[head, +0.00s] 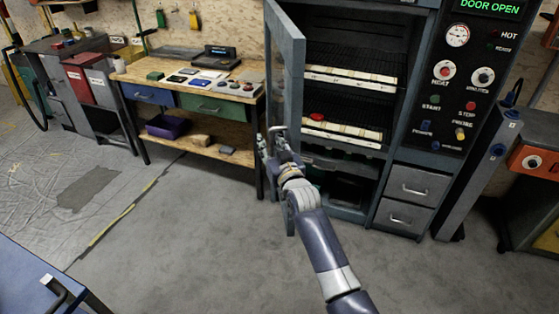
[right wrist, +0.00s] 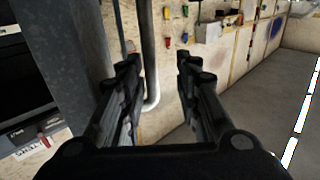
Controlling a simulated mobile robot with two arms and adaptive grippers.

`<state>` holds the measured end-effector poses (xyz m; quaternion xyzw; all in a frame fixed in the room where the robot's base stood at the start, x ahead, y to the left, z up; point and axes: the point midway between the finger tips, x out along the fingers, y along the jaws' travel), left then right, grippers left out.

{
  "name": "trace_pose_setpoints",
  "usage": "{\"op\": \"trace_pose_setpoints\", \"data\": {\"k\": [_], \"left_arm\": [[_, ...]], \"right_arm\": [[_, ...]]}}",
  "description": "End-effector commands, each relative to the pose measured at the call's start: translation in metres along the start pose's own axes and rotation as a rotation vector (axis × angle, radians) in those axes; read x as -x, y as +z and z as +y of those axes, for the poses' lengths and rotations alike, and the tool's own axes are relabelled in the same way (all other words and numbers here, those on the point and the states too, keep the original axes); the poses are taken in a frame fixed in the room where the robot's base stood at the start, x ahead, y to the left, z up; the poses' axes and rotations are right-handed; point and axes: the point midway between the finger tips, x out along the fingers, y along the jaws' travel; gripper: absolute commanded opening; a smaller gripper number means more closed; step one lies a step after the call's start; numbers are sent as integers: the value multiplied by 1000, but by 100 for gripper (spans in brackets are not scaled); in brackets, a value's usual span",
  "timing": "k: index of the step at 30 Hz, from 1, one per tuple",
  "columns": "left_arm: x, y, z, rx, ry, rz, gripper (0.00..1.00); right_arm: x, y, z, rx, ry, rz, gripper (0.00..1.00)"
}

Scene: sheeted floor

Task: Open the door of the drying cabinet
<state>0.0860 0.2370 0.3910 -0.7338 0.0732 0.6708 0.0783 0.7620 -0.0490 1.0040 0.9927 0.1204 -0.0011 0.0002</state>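The drying cabinet (head: 377,160) stands right of centre in the head view, with its racks exposed. Its door (head: 291,65) is swung out on the left side and seen nearly edge-on. The panel display (head: 490,7) reads DOOR OPEN. My right gripper (head: 277,137) is at the door's lower part; contact is unclear. In the right wrist view its two fingers (right wrist: 158,75) are spread, with nothing visible between them. A grey metal panel (right wrist: 75,50) is close on the left there. My left gripper is in neither view.
A wooden workbench (head: 190,80) with tools stands left of the cabinet. An orange-fronted unit (head: 530,162) is at the right. A blue surface with a dark handle (head: 55,292) is at the lower left. The grey floor (head: 200,240) between is clear.

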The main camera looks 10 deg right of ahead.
Motion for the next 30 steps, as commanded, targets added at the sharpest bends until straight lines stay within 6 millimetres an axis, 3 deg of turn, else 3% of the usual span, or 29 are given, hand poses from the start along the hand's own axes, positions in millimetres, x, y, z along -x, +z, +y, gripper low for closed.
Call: {"op": "trace_pose_setpoints", "data": {"k": [18, 30], "left_arm": [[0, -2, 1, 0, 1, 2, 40], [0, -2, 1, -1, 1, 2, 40]], "right_arm": [[89, 2, -1, 0, -1, -4, 31], [101, 1, -1, 1, -1, -3, 31]]}}
